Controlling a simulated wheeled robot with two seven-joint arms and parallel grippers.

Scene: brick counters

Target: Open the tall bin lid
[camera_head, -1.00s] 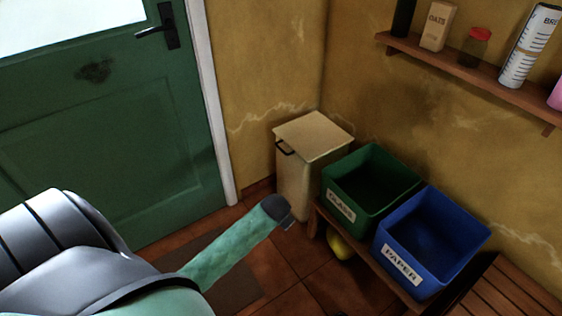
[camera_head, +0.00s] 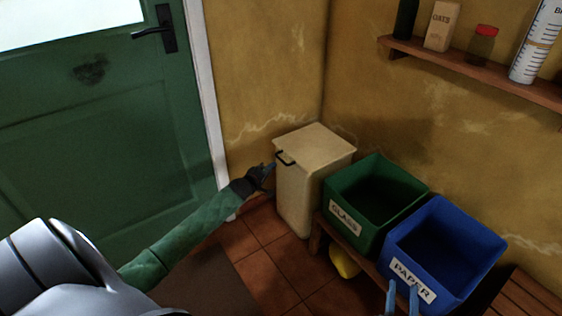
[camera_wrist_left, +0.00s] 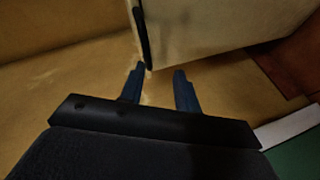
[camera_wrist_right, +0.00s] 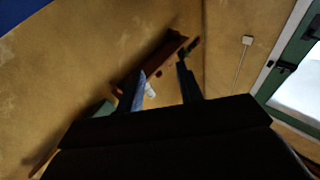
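The tall cream bin (camera_head: 295,195) stands in the corner with its flat lid (camera_head: 316,146) shut. A dark handle (camera_head: 285,158) sticks out at the lid's front left edge. My left gripper (camera_head: 268,168) is close to the handle, just left of and below it. In the left wrist view the left gripper (camera_wrist_left: 158,82) has its fingers apart, with the dark handle (camera_wrist_left: 141,38) beyond the left fingertip and nothing between them. My right gripper (camera_head: 402,290) shows at the bottom of the head view, in front of the blue box. In the right wrist view its fingers (camera_wrist_right: 160,75) are apart and empty.
A green glass box (camera_head: 345,222) and a blue paper box (camera_head: 440,288) stand on a low wooden bench right of the bin. A yellow object (camera_head: 344,260) lies beneath. A shelf (camera_head: 470,68) with containers is above. A green door (camera_head: 100,130) is at left.

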